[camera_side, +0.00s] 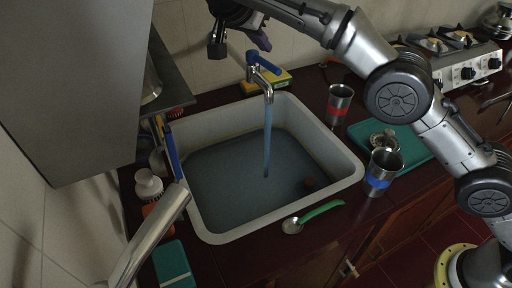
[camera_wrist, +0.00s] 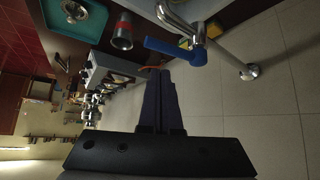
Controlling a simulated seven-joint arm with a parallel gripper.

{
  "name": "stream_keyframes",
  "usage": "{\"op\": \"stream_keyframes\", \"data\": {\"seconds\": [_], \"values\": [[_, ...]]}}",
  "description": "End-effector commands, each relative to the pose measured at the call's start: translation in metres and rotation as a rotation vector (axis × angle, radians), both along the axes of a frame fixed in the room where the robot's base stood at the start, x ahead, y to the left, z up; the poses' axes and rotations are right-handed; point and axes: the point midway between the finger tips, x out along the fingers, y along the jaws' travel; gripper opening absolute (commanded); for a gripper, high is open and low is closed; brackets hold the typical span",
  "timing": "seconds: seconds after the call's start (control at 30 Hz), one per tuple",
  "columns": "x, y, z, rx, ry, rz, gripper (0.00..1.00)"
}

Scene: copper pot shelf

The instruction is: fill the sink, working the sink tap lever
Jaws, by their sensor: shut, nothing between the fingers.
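The pale sink (camera_side: 345,170) holds water (camera_side: 230,175) over its floor, with the surface below the rim. The chrome tap (camera_side: 265,86) stands at its back edge, and a stream of water (camera_side: 267,140) falls from the spout. The blue tap lever (camera_side: 262,62) sits on top of the tap; it also shows in the wrist view (camera_wrist: 175,50). My gripper (camera_side: 264,46) is just above and behind the lever. In the wrist view my gripper (camera_wrist: 160,75) is shut and empty, its fingertips close to the lever; I cannot tell if they touch.
Steel cups with a red band (camera_side: 340,103) and a blue band (camera_side: 382,172) stand right of the sink by a green board (camera_side: 415,148). A green-handled utensil (camera_side: 318,214) lies in front. A grey cabinet (camera_side: 75,80) overhangs the left.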

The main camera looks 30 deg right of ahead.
Motion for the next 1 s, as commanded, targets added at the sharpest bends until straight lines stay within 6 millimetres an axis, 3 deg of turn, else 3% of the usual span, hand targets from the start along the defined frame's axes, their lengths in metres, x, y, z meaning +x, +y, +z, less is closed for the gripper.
{"op": "stream_keyframes", "data": {"seconds": [0.27, 0.47, 0.6, 0.7, 0.9, 1.0], "values": [[0.003, 0.002, -0.002, -0.031, 0.051, 0.084, 0.0], [0.003, 0.015, -0.01, -0.164, 0.268, 0.454, 0.0], [-0.011, 0.028, -0.006, -0.254, 0.395, 0.718, 0.0], [-0.022, 0.033, -0.002, -0.286, 0.434, 0.821, 0.0], [-0.035, 0.037, 0.01, -0.289, 0.424, 0.857, 0.0], [-0.031, 0.034, 0.003, -0.29, 0.426, 0.857, 0.0]]}}
